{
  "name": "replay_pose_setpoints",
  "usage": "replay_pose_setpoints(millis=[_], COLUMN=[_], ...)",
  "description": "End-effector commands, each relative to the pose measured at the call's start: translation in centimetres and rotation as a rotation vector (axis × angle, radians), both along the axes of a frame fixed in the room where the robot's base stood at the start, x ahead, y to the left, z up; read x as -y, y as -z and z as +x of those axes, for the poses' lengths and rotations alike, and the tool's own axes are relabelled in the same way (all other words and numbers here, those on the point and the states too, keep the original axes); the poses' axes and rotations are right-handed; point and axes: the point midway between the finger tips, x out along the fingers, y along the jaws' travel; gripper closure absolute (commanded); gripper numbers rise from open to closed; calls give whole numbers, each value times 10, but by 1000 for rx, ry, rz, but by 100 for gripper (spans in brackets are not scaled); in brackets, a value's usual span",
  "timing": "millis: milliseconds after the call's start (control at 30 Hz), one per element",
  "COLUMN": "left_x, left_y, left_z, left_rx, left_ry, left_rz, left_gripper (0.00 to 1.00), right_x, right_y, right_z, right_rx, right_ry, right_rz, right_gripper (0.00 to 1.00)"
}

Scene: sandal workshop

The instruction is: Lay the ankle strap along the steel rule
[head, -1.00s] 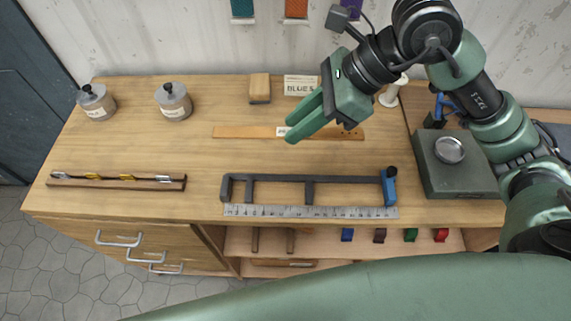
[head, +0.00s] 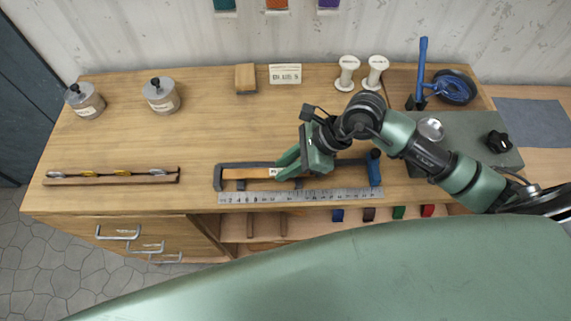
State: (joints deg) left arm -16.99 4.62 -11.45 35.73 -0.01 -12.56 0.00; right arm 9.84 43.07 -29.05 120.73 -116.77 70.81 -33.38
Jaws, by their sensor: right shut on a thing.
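The ankle strap (head: 243,173) is a tan leather band with a small white tag. It lies lengthwise just behind the steel rule (head: 290,197), inside the dark frame (head: 232,187) that has a blue block (head: 374,172) at its right end. My right gripper (head: 281,172) is shut on the strap near its tag, reaching in from the right. The hand hides the strap's right part. I cannot tell whether the strap touches the bench or the rule. My left gripper is not in view.
A rack with several small tools (head: 112,176) lies at the left. Two lidded pots (head: 162,96), a wooden block (head: 245,79), a label card (head: 285,74) and two white spools (head: 347,73) stand at the back. A grey slab (head: 470,138) is at right.

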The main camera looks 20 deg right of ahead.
Motion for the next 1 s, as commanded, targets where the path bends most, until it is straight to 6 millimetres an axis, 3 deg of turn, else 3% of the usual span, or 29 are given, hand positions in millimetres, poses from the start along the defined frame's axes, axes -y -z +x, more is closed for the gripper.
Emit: replay_pose_setpoints(millis=[333,767,800,867,1000], left_x=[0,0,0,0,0], left_y=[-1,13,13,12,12], left_z=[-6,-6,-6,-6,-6], left_rx=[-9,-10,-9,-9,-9], left_ry=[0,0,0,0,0], left_rz=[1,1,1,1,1], left_gripper=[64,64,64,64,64], right_x=[0,0,0,0,0], right_y=[9,20,20,19,19], right_z=[0,0,0,0,0], right_rx=[2,1,1,1,1], right_ry=[0,0,-1,-1,-1], right_rz=[1,0,0,0,0], right_gripper=[100,100,75,58,56])
